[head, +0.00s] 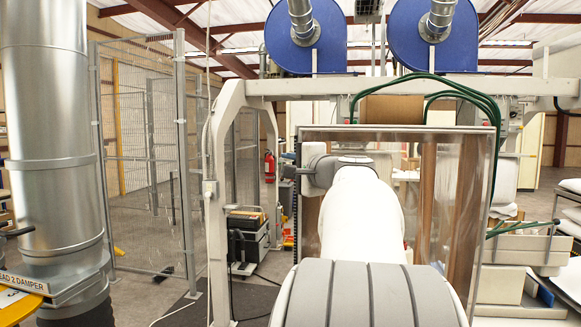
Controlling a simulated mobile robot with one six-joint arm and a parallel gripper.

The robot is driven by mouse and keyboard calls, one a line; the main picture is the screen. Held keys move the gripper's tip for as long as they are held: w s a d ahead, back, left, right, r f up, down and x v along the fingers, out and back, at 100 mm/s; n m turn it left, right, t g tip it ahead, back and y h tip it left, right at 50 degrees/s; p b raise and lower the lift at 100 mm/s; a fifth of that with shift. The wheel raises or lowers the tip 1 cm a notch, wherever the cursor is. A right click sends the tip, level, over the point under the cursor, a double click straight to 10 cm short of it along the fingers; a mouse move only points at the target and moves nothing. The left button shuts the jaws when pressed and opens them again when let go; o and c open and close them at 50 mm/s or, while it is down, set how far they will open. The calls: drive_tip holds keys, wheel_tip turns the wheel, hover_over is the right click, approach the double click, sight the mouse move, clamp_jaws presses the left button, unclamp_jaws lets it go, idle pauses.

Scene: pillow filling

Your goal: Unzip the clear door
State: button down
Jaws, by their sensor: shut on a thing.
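The clear door (463,200) is a transparent sheet in a pale frame, standing upright in front of the machine. A dark strip, which looks like the zipper (295,205), runs down its left edge. My arm reaches up in front of the door and covers much of its middle. My gripper (287,172) is at the upper left edge of the door, pointing left, partly hidden by my wrist. It is shut on the zipper pull, which is too small and covered to make out.
A grey upright post (217,220) of the machine frame stands left of the door. Green hoses (440,78) arch over the door's top. A large metal duct (50,150) is at far left, with wire mesh fencing (140,150) behind. White shelving (525,250) stands close on the right.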

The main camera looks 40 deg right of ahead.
wheel_tip(320, 180, down, 16)
drive_tip(key=b, duration=1.6)
drive_tip(key=shift+r, duration=0.15)
drive_tip(key=c, duration=1.3)
unclamp_jaws()
drive_tip(key=shift+s+a+b, duration=0.15)
drive_tip(key=shift+s+b, duration=0.1)
drive_tip(key=shift+s, duration=1.7)
drive_tip(key=shift+s+a+b, duration=0.15)
drive_tip(key=shift+s+b, duration=0.05)
drive_tip(key=shift+s, duration=1.75)
drive_tip(key=shift+c, duration=0.3)
